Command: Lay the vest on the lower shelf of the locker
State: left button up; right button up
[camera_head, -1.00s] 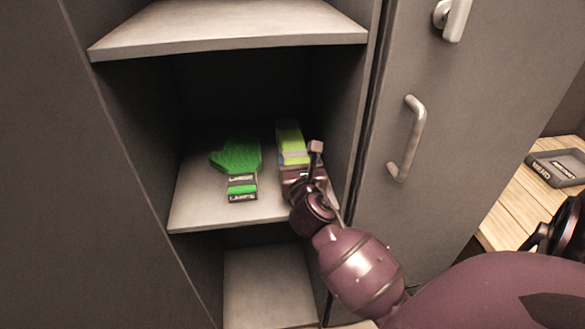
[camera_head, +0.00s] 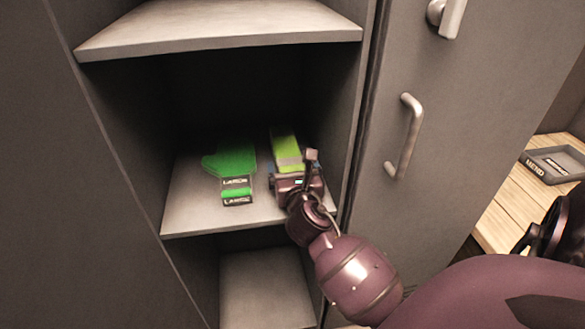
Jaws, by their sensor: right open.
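A folded yellow-green vest (camera_head: 285,147) with a grey band lies on the locker shelf (camera_head: 190,215) in the middle of the view, toward its right side. My right gripper (camera_head: 295,172) is open at the near end of the vest, low over the shelf, and hides that end. I cannot tell whether its fingers touch the vest. My left gripper is not in view.
A green glove (camera_head: 231,158) with "LARGE" labels lies left of the vest on the same shelf. An upper shelf (camera_head: 220,30) is above and a bottom surface (camera_head: 265,290) below. The locker door (camera_head: 450,120) stands right, with a wooden table (camera_head: 500,220) and grey tray (camera_head: 560,163) beyond.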

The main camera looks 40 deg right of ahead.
jog(key=p+v, duration=0.1)
jog(key=v, duration=1.1)
jog(key=s+a+f+m+g+y, duration=0.2)
jog(key=s+f+m+y, duration=0.2)
jog(key=s+f+m, duration=0.5)
jog(key=s+a+f+m+g+y, duration=0.3)
jog(key=s+f+m, duration=0.6)
jog(key=m, duration=1)
jog(key=shift+s+a+f+g+y, duration=0.15)
jog(key=shift+s+f+g+y, duration=0.15)
jog(key=shift+s+y, duration=0.8)
jog(key=shift+w, duration=0.2)
